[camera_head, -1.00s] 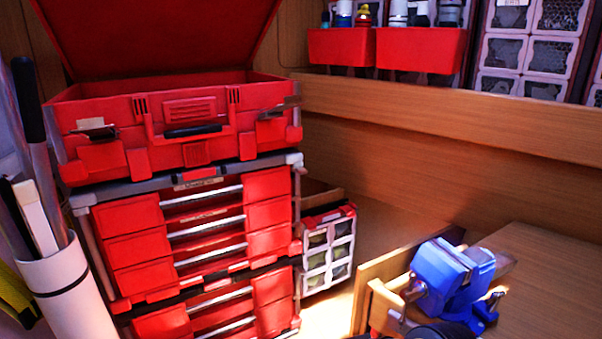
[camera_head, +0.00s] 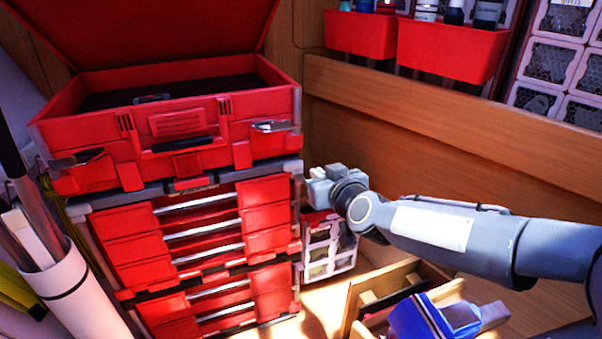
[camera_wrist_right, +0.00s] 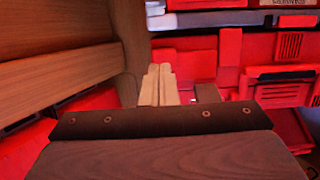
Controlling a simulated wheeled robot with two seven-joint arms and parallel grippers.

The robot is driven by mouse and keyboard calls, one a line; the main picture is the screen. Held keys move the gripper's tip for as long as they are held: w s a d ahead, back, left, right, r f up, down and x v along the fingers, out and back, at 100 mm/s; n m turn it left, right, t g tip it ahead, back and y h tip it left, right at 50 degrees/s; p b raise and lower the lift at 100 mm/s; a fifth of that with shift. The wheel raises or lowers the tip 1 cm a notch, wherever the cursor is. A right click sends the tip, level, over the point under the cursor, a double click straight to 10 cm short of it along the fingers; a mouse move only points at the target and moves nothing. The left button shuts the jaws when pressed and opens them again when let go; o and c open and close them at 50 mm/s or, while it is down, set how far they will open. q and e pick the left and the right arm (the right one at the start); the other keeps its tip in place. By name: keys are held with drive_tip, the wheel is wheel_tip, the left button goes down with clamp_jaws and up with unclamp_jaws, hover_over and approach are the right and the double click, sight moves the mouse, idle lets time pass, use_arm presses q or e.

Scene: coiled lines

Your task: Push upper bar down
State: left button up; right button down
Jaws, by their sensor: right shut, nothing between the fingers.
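The red tool chest (camera_head: 185,125) stands at the left in the head view with its lid raised. Silver bars run across its drawers; the uppermost bar (camera_head: 198,201) sits just below the grey rail (camera_head: 80,207) under the top case. I cannot tell which bar the task names. My right gripper (camera_head: 314,182) is beside the chest's right side, near the rail's height. Contact cannot be made out. In the right wrist view its two fingers (camera_wrist_right: 159,84) lie together, empty, with red chest parts beyond them. My left gripper is not in view.
A clear-fronted organiser (camera_head: 328,247) stands just below my right gripper. A wooden ledge (camera_head: 450,130) with red bins (camera_head: 450,52) runs behind my right arm. A blue vise (camera_head: 430,316) is at the lower right. A white tube (camera_head: 75,285) stands front left.

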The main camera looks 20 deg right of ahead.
drive_tip(key=b, duration=0.1)
hover_over(303, 178)
drive_tip(key=s+a, duration=0.1)
drive_tip(key=s, duration=0.2)
wheel_tip(303, 178, down, 3)
drive_tip(key=shift+w+f, duration=0.25)
drive_tip(key=shift+f, duration=0.9)
drive_tip(key=shift+a+f, duration=0.1)
drive_tip(key=shift+f, duration=0.6)
wheel_tip(303, 178, down, 3)
drive_tip(key=b, duration=0.3)
drive_tip(key=shift+r, duration=0.1)
